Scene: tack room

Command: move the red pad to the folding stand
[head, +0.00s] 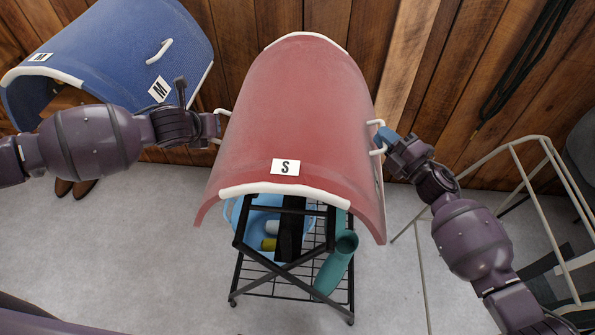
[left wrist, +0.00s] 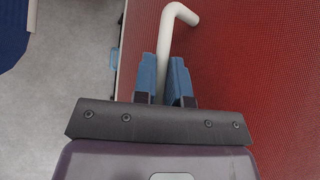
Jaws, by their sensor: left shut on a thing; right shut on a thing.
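The red pad (head: 300,110) is a large curved shell with a white front edge and an "S" label. It arches over a black wheeled rack (head: 287,272) with crossed legs; I cannot tell whether it rests on it. My left gripper (head: 217,125) is shut on the pad's left white handle, and the left wrist view shows the handle (left wrist: 178,18) between the blue fingers (left wrist: 165,80). My right gripper (head: 381,138) is shut on the right white handle. A pale tubular frame (head: 530,180) stands at right. I cannot tell which of the two is the folding stand.
A blue pad (head: 115,50) with "M" labels stands at the back left, with brown shoes (head: 74,188) below. A light blue bucket (head: 265,222) and a teal tube (head: 335,265) sit in the black rack. Wooden wall behind; grey floor clear at front left.

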